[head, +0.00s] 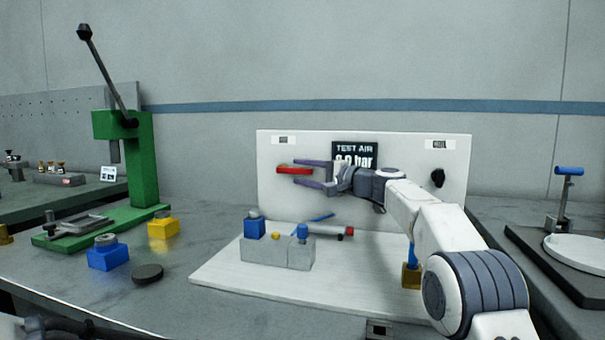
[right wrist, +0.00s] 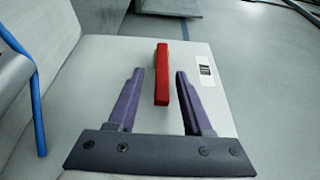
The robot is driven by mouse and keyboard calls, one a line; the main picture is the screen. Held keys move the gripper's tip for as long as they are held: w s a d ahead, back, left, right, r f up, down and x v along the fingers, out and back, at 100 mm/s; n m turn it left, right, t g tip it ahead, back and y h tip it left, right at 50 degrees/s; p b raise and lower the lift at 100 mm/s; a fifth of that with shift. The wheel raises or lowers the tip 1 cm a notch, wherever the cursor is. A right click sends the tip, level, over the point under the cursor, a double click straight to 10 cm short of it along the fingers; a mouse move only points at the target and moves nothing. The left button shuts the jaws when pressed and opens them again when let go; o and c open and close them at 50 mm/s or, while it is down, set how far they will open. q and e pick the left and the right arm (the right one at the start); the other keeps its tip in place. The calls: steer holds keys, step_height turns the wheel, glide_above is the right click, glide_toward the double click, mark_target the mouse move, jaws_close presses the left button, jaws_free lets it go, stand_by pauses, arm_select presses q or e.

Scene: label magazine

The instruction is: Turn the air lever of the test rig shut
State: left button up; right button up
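The red air lever (head: 294,170) is on the left part of the upright white panel (head: 400,155) of the test rig and lies roughly horizontal in the head view. It also shows in the right wrist view (right wrist: 162,75). My right gripper (head: 297,173) is open, with its purple fingers on either side of the lever. In the right wrist view there is a gap between the lever and each finger (right wrist: 160,75). A black display (head: 352,149) reads TEST AIR and bar, its number partly covered by my right gripper.
A grey block (head: 270,252) with blue and yellow parts stands on the white base (head: 225,275) below the panel. A black knob (head: 437,178) is on the panel's right. A green press (head: 142,165), blue block (head: 108,257) and yellow block (head: 163,228) stand left.

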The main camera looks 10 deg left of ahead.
steer(key=shift+s+d, duration=0.15)
steer(key=shift+d, duration=0.15)
steer(key=b+v, duration=0.2)
steer(key=v, duration=0.7)
steer(key=shift+s+d+b, duration=0.25)
steer(key=shift+d+b, duration=0.05)
